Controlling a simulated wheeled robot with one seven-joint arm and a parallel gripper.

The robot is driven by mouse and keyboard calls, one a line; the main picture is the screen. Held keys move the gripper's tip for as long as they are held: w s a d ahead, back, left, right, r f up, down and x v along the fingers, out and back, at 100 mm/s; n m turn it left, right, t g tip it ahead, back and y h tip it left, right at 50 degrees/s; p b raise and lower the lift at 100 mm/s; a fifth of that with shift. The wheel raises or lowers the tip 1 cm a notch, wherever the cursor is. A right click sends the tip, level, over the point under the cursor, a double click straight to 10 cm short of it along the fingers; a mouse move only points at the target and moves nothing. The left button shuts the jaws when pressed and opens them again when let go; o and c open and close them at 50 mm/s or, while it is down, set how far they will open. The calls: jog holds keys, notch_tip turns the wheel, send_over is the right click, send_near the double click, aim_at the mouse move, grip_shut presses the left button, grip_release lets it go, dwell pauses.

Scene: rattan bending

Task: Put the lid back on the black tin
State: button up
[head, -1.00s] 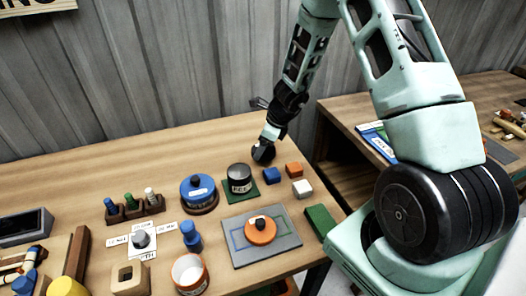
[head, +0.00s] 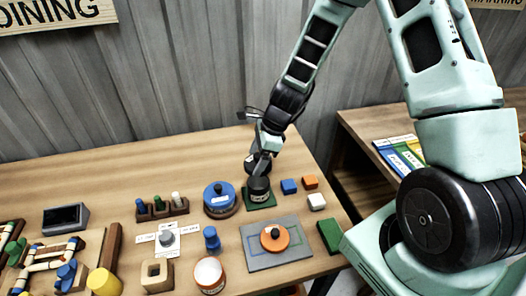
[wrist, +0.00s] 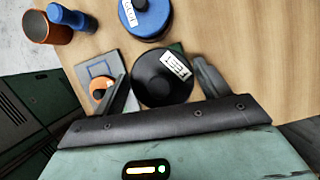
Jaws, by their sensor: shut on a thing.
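From the head, the lid is partly hidden behind the fingers. I cannot tell whether the lid touches the rim.
A blue lidded tin (head: 220,201) stands just left of the black tin. In front, a grey board (head: 255,251) carries an orange lid (head: 274,238). An open orange pot (head: 209,274) stands nearer.

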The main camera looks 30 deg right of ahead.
notch_tip(320, 180, down, 6)
jog(key=b, duration=0.5)
jog(key=shift+f, duration=0.2)
dwell(2.3)
jog(key=o, duration=1.1)
jog(key=shift+c, duration=0.2)
jog(key=shift+r, duration=0.15)
jog(key=shift+r+p, duration=3.25)
jog(key=shift+r, duration=0.15)
